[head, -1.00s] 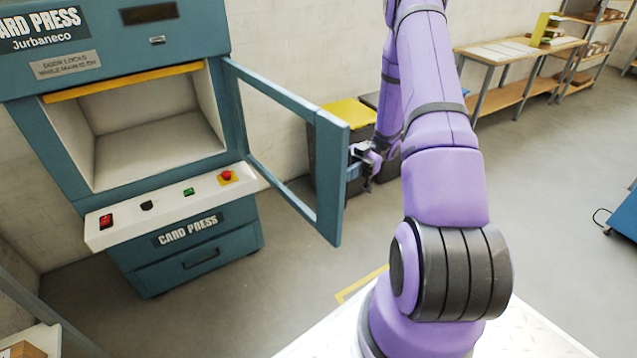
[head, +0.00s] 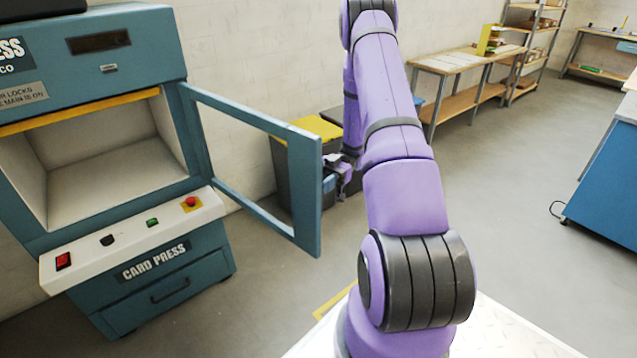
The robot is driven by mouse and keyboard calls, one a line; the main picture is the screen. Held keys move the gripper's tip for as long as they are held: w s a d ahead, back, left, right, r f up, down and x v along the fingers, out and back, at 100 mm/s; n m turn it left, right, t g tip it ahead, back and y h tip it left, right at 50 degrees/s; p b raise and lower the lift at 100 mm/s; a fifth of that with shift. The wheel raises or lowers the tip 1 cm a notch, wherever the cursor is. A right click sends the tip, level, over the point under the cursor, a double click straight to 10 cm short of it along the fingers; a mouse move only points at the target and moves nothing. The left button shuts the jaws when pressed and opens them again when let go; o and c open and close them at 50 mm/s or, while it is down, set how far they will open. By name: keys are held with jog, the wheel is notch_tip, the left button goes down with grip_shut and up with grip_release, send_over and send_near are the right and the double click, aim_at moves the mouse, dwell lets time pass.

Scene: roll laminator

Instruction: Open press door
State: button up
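The teal card press (head: 95,60) stands at the left. Its framed door (head: 306,190) is swung wide open to the right, and the white chamber (head: 110,165) behind it shows empty. My gripper (head: 338,178) is just right of the door's outer edge, at about mid-height. It is small and partly hidden by the door edge, so I cannot tell whether it touches the door or a handle, or whether its fingers are open or shut.
The control panel (head: 135,238) has a red emergency button (head: 191,203). A bin with a yellow lid (head: 318,128) stands by the wall behind the door. A wooden bench (head: 465,62) is at the back. A blue cabinet (head: 608,185) is at the right. Open floor lies between.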

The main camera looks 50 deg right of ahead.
jog(key=w+d, duration=0.1)
jog(key=d, duration=0.9)
jog(key=shift+d, duration=0.35)
dwell(0.3)
